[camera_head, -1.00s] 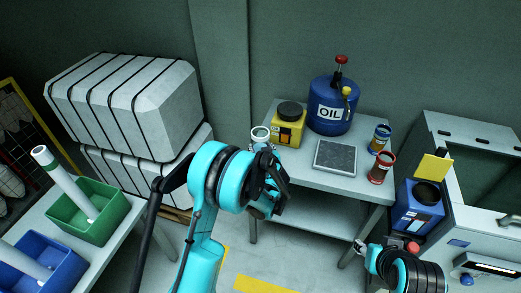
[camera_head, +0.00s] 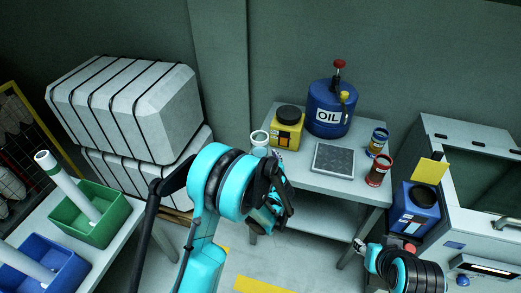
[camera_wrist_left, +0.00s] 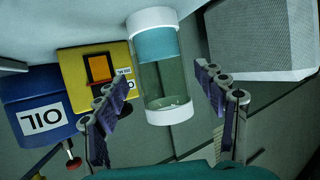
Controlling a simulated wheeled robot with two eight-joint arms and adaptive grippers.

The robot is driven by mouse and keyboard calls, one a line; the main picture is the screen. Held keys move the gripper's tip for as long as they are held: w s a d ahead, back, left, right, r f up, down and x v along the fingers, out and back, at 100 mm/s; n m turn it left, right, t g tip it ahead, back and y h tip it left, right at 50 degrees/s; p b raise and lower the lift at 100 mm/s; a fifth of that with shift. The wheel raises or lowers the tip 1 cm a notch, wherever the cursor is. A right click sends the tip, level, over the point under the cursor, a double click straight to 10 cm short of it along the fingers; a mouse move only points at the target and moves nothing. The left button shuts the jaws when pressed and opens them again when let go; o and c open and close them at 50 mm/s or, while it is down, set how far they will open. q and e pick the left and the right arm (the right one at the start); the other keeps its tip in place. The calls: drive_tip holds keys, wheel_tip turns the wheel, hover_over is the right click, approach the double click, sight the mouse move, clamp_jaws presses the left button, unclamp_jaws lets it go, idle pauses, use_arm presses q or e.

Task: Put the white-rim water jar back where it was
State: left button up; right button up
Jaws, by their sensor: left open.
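The white-rim water jar (camera_head: 259,139) stands upright at the left end of the grey table (camera_head: 325,183), left of the yellow container. Its lower part is partly hidden behind my arm in the head view. In the left wrist view the jar (camera_wrist_left: 160,88) shows upside down, clear with a bluish band and white rims. My left gripper (camera_head: 277,205) is open in front of the table and below the jar in the picture. In the left wrist view its fingers are spread on either side of the jar, with gaps visible. My right arm shows at the lower right; its fingers are unclear.
On the table are a yellow container (camera_head: 287,132), a blue oil can (camera_head: 333,120), a grey textured plate (camera_head: 333,158), a blue-rim jar (camera_head: 378,143) and a red-rim jar (camera_head: 378,171). Green (camera_head: 90,228) and blue (camera_head: 45,275) bins stand at left.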

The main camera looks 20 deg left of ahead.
use_arm(q)
drive_tip(key=s+a+r+m+g+h+p, duration=0.1)
drive_tip(key=s+r+g, duration=0.1)
drive_tip(key=s+r, duration=0.45)
drive_tip(key=s+a+r+m+g+h+p, duration=0.15)
drive_tip(key=s+r, duration=0.25)
drive_tip(key=s, duration=0.6)
drive_tip(key=s+d+r+m+h, duration=0.1)
drive_tip(key=s+h, duration=0.1)
drive_tip(key=s, duration=0.6)
drive_tip(key=s+d+m+g+h+b, duration=0.1)
drive_tip(key=s+d+m+h, duration=0.1)
drive_tip(key=s, duration=0.6)
drive_tip(key=shift+r, duration=0.4)
